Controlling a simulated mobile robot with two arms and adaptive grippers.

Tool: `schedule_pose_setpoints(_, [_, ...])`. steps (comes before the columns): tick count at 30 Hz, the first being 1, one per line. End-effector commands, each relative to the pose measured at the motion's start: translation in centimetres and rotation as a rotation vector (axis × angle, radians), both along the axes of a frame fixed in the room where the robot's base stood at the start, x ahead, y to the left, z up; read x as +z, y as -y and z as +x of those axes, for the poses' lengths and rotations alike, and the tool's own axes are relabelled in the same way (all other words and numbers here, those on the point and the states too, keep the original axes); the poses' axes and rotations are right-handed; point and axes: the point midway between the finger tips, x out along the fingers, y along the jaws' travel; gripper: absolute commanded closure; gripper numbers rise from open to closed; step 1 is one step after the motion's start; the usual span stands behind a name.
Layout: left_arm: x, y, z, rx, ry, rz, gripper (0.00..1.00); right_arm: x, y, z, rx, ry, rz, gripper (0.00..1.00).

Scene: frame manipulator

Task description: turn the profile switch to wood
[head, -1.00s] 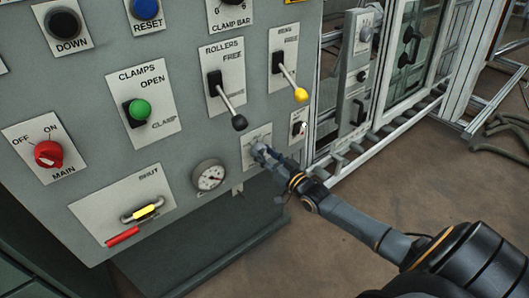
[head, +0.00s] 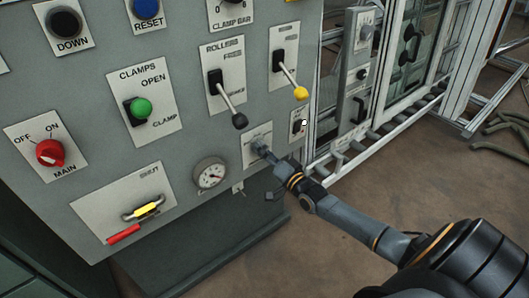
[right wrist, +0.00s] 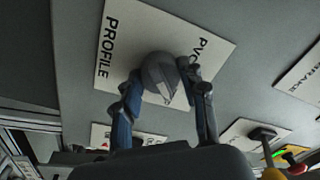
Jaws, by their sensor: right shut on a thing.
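The profile switch is a round dark grey knob (right wrist: 160,74) with a pale pointer mark, on a white plate (right wrist: 138,28) lettered PROFILE and PVC in the right wrist view. The pointer mark lies toward the lower edge of that view; I cannot read a WOOD label. My right gripper (right wrist: 163,92) has one finger on each side of the knob and is shut on it. In the head view the right gripper (head: 262,152) reaches the plate (head: 252,134) low on the grey panel and hides the knob. My left gripper is not in view.
A small switch (head: 298,124) is close on the upper right. A roller conveyor (head: 375,136) stands to the right.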

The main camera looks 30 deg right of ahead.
Motion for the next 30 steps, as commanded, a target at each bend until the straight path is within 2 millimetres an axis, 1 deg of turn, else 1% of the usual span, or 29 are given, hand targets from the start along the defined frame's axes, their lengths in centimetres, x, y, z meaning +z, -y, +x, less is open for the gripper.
schedule_pose_setpoints(15, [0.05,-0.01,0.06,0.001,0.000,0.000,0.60,-0.03,0.01,-0.01,-0.001,-0.003,0.020,0.90])
schedule_pose_setpoints(16, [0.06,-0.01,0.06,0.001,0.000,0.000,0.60,-0.04,0.02,-0.01,-0.001,-0.003,0.020,0.53])
schedule_pose_setpoints(18, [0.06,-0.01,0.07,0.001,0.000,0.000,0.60,-0.04,0.02,-0.01,-0.001,-0.002,0.019,0.38])
schedule_pose_setpoints(19, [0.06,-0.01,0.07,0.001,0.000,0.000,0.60,-0.04,0.02,-0.01,-0.001,-0.002,0.019,0.35])
schedule_pose_setpoints(27, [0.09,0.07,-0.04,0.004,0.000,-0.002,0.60,-0.02,0.01,-0.03,0.000,-0.001,0.017,0.35])
schedule_pose_setpoints(30, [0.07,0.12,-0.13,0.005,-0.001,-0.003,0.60,-0.07,0.05,-0.37,0.000,-0.001,0.017,0.35])
